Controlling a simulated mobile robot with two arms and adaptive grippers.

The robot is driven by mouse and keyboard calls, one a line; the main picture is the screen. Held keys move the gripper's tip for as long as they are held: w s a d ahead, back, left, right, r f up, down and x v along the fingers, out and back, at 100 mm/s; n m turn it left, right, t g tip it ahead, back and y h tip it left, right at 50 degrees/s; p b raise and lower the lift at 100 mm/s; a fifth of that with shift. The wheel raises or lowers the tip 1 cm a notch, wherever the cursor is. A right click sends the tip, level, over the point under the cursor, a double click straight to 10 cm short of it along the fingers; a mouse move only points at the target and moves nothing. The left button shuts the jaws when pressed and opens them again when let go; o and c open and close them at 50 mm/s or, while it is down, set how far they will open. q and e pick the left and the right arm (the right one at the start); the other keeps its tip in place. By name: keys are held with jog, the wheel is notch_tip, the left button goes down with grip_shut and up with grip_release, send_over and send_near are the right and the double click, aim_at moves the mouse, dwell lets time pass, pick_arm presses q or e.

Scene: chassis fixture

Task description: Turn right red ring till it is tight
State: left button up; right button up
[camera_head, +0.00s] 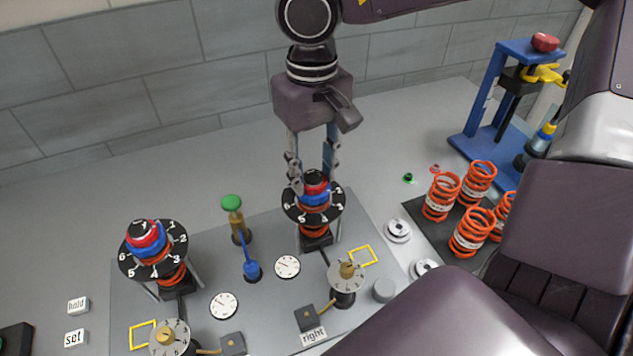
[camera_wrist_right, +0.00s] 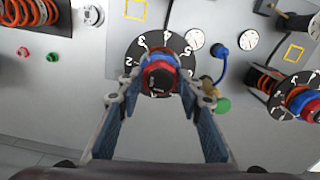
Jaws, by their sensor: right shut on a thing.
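The right red ring (camera_head: 316,188) sits with a blue ring (camera_head: 315,198) on top of the right spring post, above a black numbered dial (camera_head: 290,209). My right gripper (camera_head: 315,179) comes down from above, with one finger on each side of the ring stack, and is shut on the right red ring. In the right wrist view the red ring (camera_wrist_right: 158,77) lies between the fingertips (camera_wrist_right: 163,88), with the blue ring and the dial (camera_wrist_right: 133,54) behind it. The fingertips partly hide the rings. My left gripper is not in view.
A second post with a red ring (camera_head: 146,236) and numbered dial stands at the left. A green-topped plunger (camera_head: 231,203) and a blue lever (camera_head: 252,270) stand between the posts. Orange springs (camera_head: 441,197) and a blue press frame (camera_head: 480,100) are at the right.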

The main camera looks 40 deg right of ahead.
jog(key=m+b, duration=0.3)
jog(key=m, duration=0.2)
jog(key=shift+f, duration=0.15)
jog(key=m+b, duration=0.2)
jog(key=m, duration=0.2)
jog(key=m+b, duration=0.1)
jog(key=m, duration=0.3)
jog(key=shift+b, duration=0.35)
jog(key=shift+m, duration=0.6)
jog(key=o, duration=0.9)
jog(key=shift+o, duration=0.2)
jog(key=shift+r, duration=0.25)
